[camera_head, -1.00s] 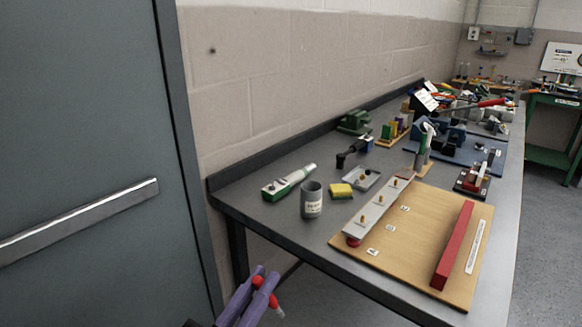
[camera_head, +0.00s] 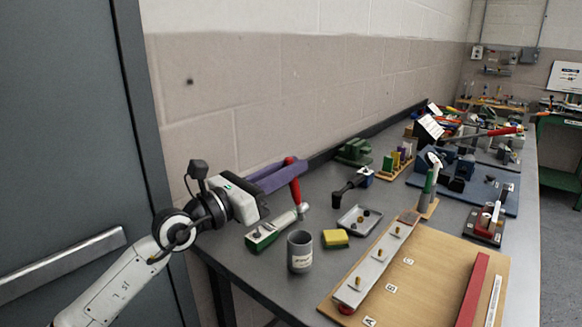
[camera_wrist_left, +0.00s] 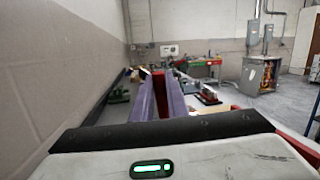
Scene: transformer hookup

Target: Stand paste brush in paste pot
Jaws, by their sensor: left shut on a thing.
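The paste pot (camera_head: 300,252) is a grey, open-topped cylinder with a pale label, upright near the bench's left end. My left gripper (camera_head: 290,168) has purple fingers and is shut on the red handle of the paste brush (camera_head: 295,187). The brush hangs nearly upright, handle up, above and behind the pot and apart from it. Its lower end overlaps the tip of a green-and-white tool in the head view, so the bristles are hard to make out. In the left wrist view the red handle (camera_wrist_left: 159,82) shows between the fingers. My right gripper is out of view.
The green-and-white tool (camera_head: 268,232) lies just behind the pot. A yellow sponge (camera_head: 335,239) and a grey tray (camera_head: 359,220) are to its right. A wooden board (camera_head: 425,285) with a metal bar fills the front right. The wall runs close behind the bench.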

